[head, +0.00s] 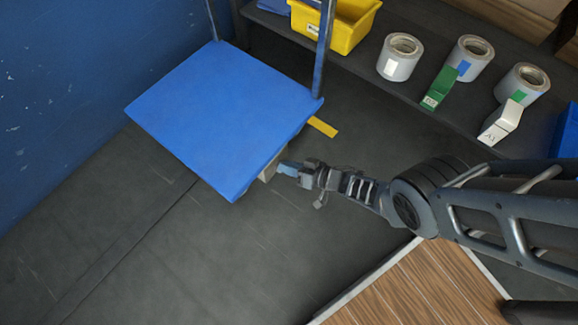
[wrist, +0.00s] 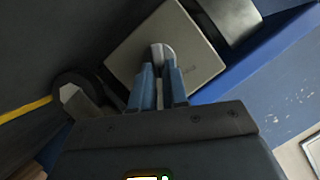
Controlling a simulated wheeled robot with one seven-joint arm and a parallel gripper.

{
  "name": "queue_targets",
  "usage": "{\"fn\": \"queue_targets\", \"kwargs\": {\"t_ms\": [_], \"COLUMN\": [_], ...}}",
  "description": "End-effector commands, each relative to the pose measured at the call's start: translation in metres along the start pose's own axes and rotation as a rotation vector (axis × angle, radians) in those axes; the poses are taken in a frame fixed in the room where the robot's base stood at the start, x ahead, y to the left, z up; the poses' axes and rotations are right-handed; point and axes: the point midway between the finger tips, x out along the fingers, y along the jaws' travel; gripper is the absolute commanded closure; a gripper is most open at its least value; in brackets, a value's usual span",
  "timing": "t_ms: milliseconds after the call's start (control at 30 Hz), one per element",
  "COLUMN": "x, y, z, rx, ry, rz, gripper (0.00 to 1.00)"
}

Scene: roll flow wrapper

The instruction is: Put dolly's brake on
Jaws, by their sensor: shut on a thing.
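The dolly (head: 220,115) is a flat blue deck with an upright metal handle frame at its far end, standing by the blue wall. A beige box-like brake housing (head: 268,173) sits under its near right edge. It fills the upper middle of the wrist view (wrist: 190,50). My gripper (head: 281,168) is at this housing, beside and below the deck edge. In the wrist view its blue fingers (wrist: 160,74) are closed on a small grey lever (wrist: 162,54) on the housing face. The lever's lower part is hidden between the fingers.
A dark shelf at the upper right holds a yellow bin (head: 335,22), several tape rolls (head: 400,57), a green tag (head: 440,88) and a white tag (head: 500,123). A yellow strip (head: 323,127) lies on the floor. A wood-topped surface (head: 420,290) is at lower right. Floor left is clear.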

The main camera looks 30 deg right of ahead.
Motion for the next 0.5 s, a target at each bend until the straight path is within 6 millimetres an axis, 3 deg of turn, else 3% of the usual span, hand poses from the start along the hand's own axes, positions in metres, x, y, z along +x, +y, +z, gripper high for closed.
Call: {"fn": "queue_targets", "kwargs": {"t_ms": [167,200,500], "x": [0.0001,0.0002,0.0002], "y": [0.0004,0.0004,0.0002], "z": [-0.0003,-0.0003,-0.0003], "rx": [0.0,0.0,-0.001], "ry": [0.0,0.0,0.0], "rz": [0.002,0.002,0.001], "gripper": [1.0,0.85,0.61]}}
